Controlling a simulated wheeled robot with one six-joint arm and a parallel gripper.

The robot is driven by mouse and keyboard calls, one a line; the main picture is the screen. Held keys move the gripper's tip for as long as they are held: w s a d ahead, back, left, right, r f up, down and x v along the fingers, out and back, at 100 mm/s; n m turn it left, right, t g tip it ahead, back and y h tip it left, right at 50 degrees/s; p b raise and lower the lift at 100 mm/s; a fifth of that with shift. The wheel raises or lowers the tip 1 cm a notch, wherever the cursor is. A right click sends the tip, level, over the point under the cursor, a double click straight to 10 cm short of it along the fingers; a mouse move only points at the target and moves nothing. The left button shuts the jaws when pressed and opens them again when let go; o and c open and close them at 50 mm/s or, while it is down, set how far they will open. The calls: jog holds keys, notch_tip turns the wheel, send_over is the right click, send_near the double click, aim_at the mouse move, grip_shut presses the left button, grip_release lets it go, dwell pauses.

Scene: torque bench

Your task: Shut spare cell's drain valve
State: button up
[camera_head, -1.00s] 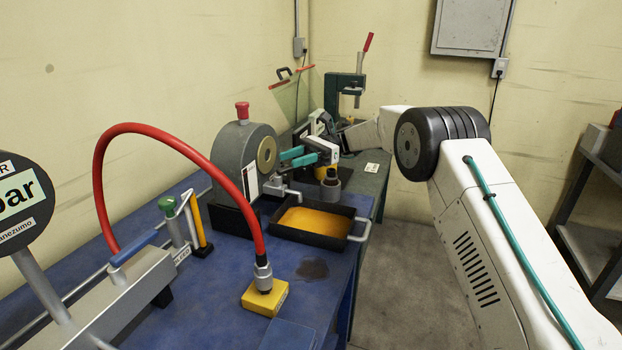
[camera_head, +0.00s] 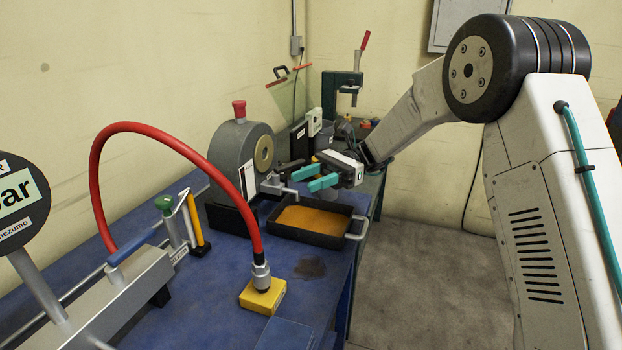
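The spare cell appears to be the grey round housing (camera_head: 232,150) with a red knob on top and a brass disc on its face. Its drain valve (camera_head: 279,187) appears to be the small silver fitting low on the front, above the drip tray (camera_head: 305,240). The lever's exact position is too small to tell. My gripper (camera_head: 301,181) has teal fingers pointing left, just right of the fitting. The fingers are apart with nothing visible between them. Contact with the fitting cannot be told.
The black tray holds orange liquid, with a grey handle (camera_head: 359,229) at its right. A red hose (camera_head: 178,133) arches to a yellow block (camera_head: 263,297) on the blue bench. A green press (camera_head: 343,95) stands behind. Open floor lies right of the bench.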

jog(key=shift+a+r, duration=0.1)
jog(key=shift+r, duration=0.05)
jog(key=c, duration=0.6)
jog(key=shift+n+t+h, duration=0.3)
jog(key=shift+n+h, duration=0.2)
jog(key=s+r, duration=0.2)
jog(key=r, duration=0.1)
jog(key=s+a+r, duration=0.1)
jog(key=r, duration=0.1)
jog(key=shift+r, duration=0.2)
grip_shut()
jog(key=w+d+f+m+t+h, duration=0.15)
jog(key=w+d+t+h, duration=0.6)
jog(key=t, duration=1.05)
jog(key=a+r+x, duration=0.1)
jog(key=x, duration=1.2)
jog(key=shift+w+a+r, duration=0.25)
jog(key=shift+w, duration=0.1)
